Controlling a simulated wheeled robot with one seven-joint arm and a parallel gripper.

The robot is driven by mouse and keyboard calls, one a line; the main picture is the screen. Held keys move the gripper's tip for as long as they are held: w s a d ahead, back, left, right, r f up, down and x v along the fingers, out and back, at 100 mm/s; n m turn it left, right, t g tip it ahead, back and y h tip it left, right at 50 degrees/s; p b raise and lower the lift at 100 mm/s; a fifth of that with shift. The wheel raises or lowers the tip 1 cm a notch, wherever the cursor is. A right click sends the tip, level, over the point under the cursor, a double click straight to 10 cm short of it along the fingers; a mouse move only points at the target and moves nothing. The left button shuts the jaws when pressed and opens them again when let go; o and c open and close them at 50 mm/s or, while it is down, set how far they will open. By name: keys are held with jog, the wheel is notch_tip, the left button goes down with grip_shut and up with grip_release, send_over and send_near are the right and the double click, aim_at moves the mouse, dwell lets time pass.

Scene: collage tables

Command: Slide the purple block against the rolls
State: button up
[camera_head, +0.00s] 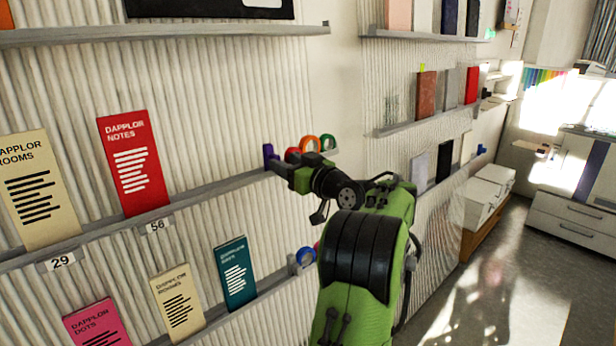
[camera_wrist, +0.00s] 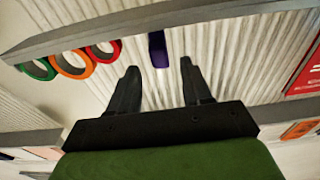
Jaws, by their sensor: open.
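The purple block (camera_head: 268,153) stands upright near the end of the middle shelf. It also shows in the wrist view (camera_wrist: 157,48), between the fingertips of my gripper (camera_wrist: 159,66) and a little beyond them. My gripper is open, with bare wall visible between its fingers. In the head view my gripper (camera_head: 277,166) is just in front of the block. The rolls are red (camera_head: 292,155), orange (camera_head: 310,144) and green (camera_head: 328,142), right of the block on the same shelf. In the wrist view, a gap separates the block from the red roll (camera_wrist: 105,50).
The middle shelf (camera_head: 200,190) also holds a red booklet (camera_head: 133,162) and a cream booklet (camera_head: 38,190), farther left. A lower shelf (camera_head: 240,299) has booklets and a blue ring (camera_head: 305,257). The shelf between the red booklet and the block is bare.

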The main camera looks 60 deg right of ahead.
jog(key=b+v, duration=0.1)
jog(key=v, duration=0.9)
jog(key=shift+s+a+b, duration=0.2)
jog(key=shift+s+b, duration=0.15)
jog(key=shift+b, duration=0.05)
jog(key=shift+c, duration=0.2)
